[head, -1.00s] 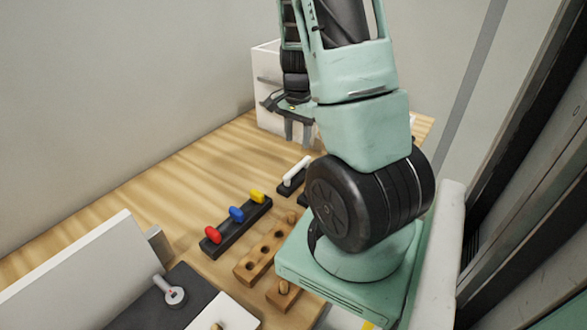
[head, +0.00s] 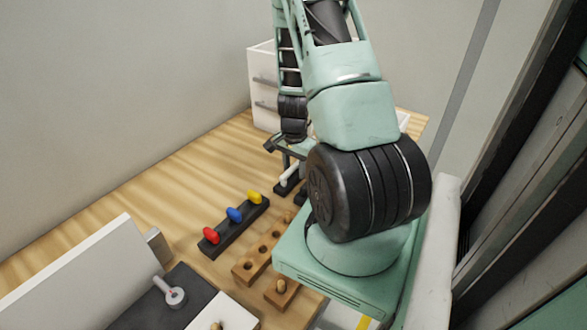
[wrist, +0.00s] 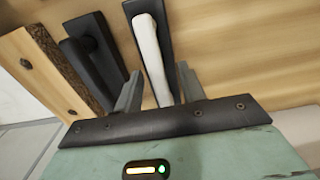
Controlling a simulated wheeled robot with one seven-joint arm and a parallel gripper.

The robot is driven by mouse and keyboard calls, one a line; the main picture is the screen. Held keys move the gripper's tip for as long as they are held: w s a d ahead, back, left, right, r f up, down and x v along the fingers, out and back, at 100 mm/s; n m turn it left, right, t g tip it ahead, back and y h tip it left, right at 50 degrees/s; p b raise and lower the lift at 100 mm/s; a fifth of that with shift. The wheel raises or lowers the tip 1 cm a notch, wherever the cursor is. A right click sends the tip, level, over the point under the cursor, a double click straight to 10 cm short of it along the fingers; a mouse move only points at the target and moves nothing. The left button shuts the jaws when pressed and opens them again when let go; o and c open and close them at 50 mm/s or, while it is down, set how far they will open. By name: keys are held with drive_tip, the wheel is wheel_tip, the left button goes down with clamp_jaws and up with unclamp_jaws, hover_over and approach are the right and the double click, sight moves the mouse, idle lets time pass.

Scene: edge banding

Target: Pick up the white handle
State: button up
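The white handle (wrist: 152,58) lies on a dark base and shows large in the wrist view. In the head view the white handle (head: 289,178) is partly covered by my arm and gripper. My gripper (wrist: 158,72) is open, with one finger on each side of the handle's near part. I cannot tell whether the fingers touch it. In the head view my gripper (head: 290,158) is low over the handle, with its fingertips partly hidden.
A black handle (wrist: 97,58) on a dark base and a wooden board (wrist: 42,75) lie left of the white handle. Red, blue and yellow knobs stand in a black rack (head: 236,231), beside a holed wooden block (head: 256,260). A white drawer cabinet (head: 262,88) stands behind.

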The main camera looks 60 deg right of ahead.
clamp_jaws()
